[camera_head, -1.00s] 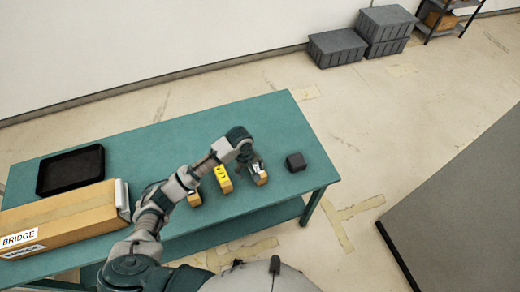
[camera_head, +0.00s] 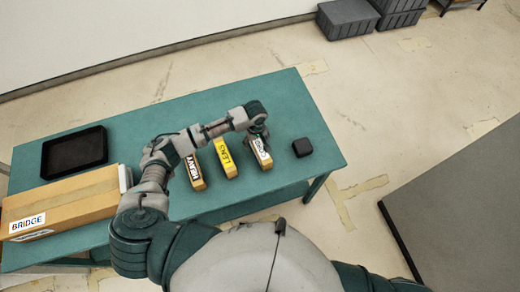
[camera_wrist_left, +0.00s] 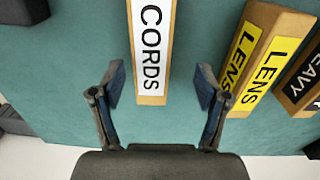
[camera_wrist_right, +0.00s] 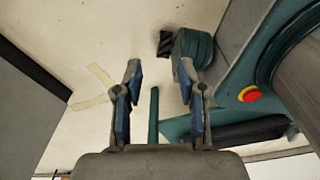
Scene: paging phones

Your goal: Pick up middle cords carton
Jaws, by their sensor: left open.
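The cords carton (camera_head: 262,156) is a small tan box with a white CORDS label, the rightmost of three labelled cartons on the green table. In the left wrist view the cords carton (camera_wrist_left: 151,45) reaches down from the top edge, its near end between the fingertips. My left gripper (camera_head: 258,136) is above this carton; in its wrist view the left gripper (camera_wrist_left: 160,80) is open, with a finger to each side and no visible grip. The middle carton is the yellow-labelled lens carton (camera_head: 224,158). My right gripper (camera_wrist_right: 160,72) is open and empty, away from the cartons.
The heavy carton (camera_head: 195,172) stands left of the lens carton. A small black box (camera_head: 302,147) lies right of the cords carton. A black tray (camera_head: 75,152) and a long BRIDGE box (camera_head: 75,207) occupy the table's left end. The table (camera_head: 200,108) is bare behind the cartons.

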